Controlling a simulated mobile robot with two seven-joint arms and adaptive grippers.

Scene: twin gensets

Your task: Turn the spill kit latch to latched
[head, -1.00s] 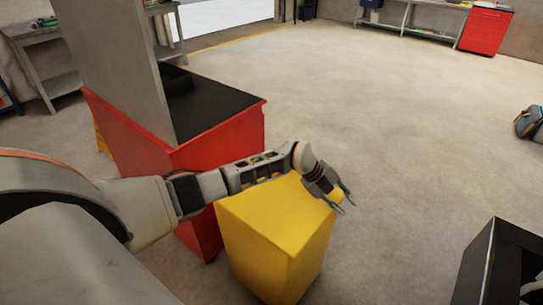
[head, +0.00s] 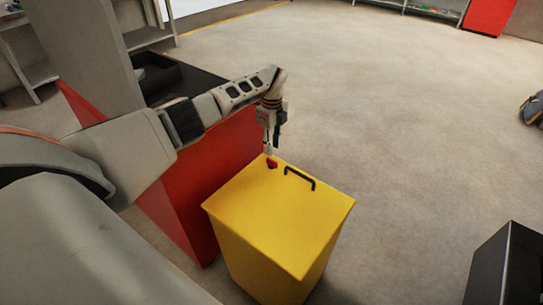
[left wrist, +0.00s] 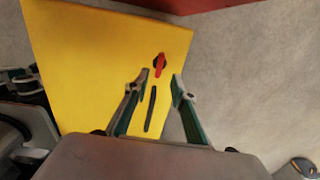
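The spill kit is a yellow box (head: 280,215) with a flat lid, standing on the floor in the head view. A small red latch (head: 271,163) sits near the lid's back corner, beside a black handle (head: 300,178). My right gripper is not seen.
A red cabinet (head: 190,190) with a dark top stands directly behind and left of the yellow box. A black box (head: 508,265) stands at the lower right. The floor (head: 400,130) to the right of the yellow box is clear.

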